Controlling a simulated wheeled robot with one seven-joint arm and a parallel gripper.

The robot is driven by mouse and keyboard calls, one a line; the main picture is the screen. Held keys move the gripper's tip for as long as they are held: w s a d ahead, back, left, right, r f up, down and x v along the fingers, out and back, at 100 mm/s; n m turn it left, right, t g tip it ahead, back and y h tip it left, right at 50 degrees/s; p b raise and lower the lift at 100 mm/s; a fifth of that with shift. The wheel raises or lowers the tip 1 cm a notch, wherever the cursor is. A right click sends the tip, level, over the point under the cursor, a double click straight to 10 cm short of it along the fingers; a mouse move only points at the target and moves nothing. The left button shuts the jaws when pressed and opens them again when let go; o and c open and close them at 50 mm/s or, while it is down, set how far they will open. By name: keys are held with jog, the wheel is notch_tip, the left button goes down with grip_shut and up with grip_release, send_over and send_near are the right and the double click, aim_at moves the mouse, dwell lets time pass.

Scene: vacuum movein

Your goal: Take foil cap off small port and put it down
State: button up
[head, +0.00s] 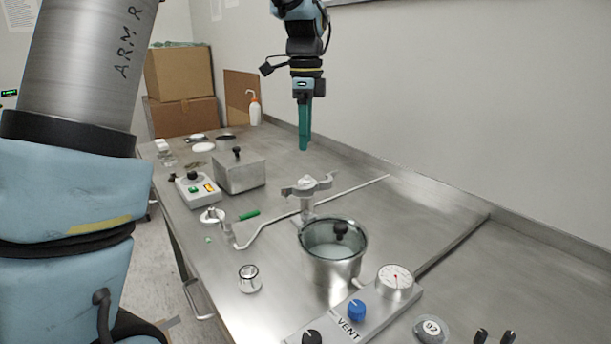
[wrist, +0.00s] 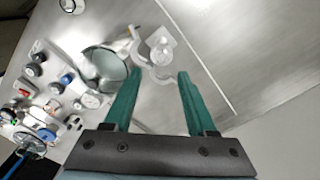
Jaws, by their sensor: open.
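A small metal fitting with side wings (head: 306,187) stands upright on the bench behind the glass-walled pot. A pale, silvery piece sits on its top and may be the foil cap; it is too small to tell for sure. In the wrist view the fitting (wrist: 162,48) lies just beyond and between my fingertips. My gripper (head: 304,148) points down, raised above the bench behind the fitting, its fingers edge-on in the head view. In the wrist view my gripper's two green fingers (wrist: 156,74) are apart with nothing held between them.
The pot (head: 333,250) has a black-knobbed lid. A gauge and knob panel (head: 395,280), a small control box (head: 197,190) and a metal block (head: 240,173) stand nearby. The bench at right is clear, up to the wall.

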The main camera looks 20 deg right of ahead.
aim_at(307, 174)
notch_tip(307, 174, down, 4)
jog(key=shift+r, duration=0.25)
jog(key=shift+d+f+p, duration=0.15)
jog(key=shift+f+p, duration=0.4)
jog(key=shift+f, duration=0.8)
jog(key=shift+d+f+p, duration=0.1)
jog(key=shift+f+p, duration=0.45)
jog(key=shift+f, duration=0.8)
grip_shut()
